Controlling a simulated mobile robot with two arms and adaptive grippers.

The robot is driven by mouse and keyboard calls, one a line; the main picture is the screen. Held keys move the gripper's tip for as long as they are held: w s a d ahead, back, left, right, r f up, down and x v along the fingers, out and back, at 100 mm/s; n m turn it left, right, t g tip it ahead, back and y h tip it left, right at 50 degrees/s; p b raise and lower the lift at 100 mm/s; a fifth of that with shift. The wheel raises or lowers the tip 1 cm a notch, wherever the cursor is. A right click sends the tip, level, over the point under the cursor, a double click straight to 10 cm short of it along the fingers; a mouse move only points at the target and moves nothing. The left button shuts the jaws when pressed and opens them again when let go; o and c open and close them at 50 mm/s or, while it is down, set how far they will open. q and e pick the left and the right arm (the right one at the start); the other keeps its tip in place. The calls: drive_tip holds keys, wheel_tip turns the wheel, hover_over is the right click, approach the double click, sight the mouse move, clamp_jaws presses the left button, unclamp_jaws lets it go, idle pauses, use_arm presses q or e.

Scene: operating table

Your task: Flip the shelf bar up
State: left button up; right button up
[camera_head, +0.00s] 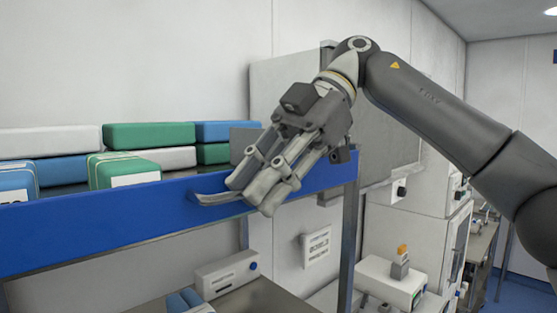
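The shelf bar (100,223) is a long blue panel along the front edge of the shelf. A grey handle (212,198) sticks out from it near its right part. My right gripper (253,196) reaches down from the upper right, its fingers in front of the bar at the handle's right end. The fingers hide that end, so I cannot tell whether they touch or grip it, or how far apart they are. My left gripper is not in view.
Green, blue and white packs (150,135) are stacked on the shelf behind the bar. A shelf post (349,240) stands at the right end. A lower counter holds a white box (227,273). White devices (393,282) stand at the lower right.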

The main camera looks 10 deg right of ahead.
drive_tip(key=v, duration=0.6)
drive_tip(key=shift+d+r, duration=0.15)
drive_tip(key=shift+w, duration=0.1)
idle(0.3)
